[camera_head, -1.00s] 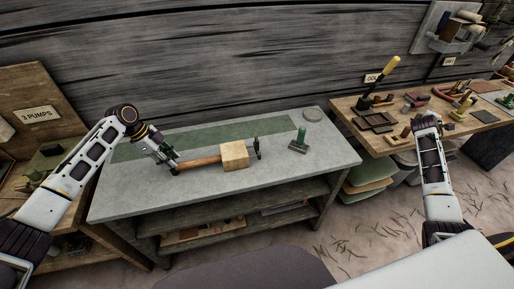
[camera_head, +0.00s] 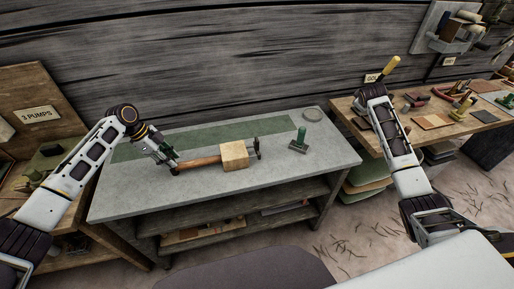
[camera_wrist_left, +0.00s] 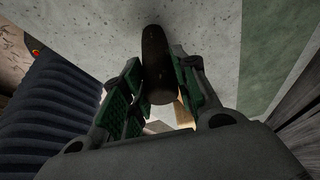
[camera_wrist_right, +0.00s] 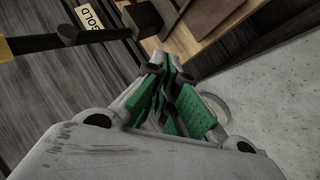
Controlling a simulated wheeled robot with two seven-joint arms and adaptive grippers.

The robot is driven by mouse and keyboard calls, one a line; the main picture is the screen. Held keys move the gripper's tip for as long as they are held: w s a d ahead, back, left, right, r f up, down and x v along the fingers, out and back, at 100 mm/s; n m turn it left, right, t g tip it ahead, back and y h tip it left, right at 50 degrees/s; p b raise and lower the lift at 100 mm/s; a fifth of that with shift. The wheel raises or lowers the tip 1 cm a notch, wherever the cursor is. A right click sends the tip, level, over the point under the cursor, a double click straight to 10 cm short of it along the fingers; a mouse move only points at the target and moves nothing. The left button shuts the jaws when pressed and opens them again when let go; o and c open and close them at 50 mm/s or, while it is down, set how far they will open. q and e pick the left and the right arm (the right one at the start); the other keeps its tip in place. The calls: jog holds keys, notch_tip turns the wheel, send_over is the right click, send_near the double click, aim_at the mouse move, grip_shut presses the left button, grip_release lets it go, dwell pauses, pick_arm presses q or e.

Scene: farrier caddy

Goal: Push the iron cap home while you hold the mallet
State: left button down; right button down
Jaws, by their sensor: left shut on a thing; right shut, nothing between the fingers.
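The mallet lies along the grey bench top, with its brown handle (camera_head: 200,161) to the left and its pale wooden head (camera_head: 235,156) to the right. My left gripper (camera_head: 170,157) is shut on the handle. In the left wrist view the handle's dark end (camera_wrist_left: 155,60) sits between the green finger pads. A small dark metal piece (camera_head: 256,147) stands just right of the head; I cannot tell if it is the iron cap or whether it touches. My right gripper (camera_wrist_right: 166,85) is shut and empty, above the bench's right side; the arm hides it in the head view.
A green-handled tool (camera_head: 300,141) stands right of the mallet. A flat grey disc (camera_head: 312,113) lies at the bench's back right corner. A wooden table (camera_head: 440,135) with several tools adjoins on the right; a yellow-handled tool (camera_wrist_right: 30,45) there is near my right gripper. The front bench top is clear.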

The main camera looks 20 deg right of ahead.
jog(key=w+a+y, duration=0.3)
jog(key=a, duration=1)
jog(key=r+n+g+y, duration=0.2)
jog(key=n+g+y, duration=0.2)
jog(key=g+y, duration=0.15)
send_over(257, 146)
jog(key=w+d, duration=0.2)
jog(key=d, duration=0.2)
jog(key=shift+f, duration=0.15)
jog(key=shift+d+f, duration=0.1)
jog(key=shift+f, duration=4.4)
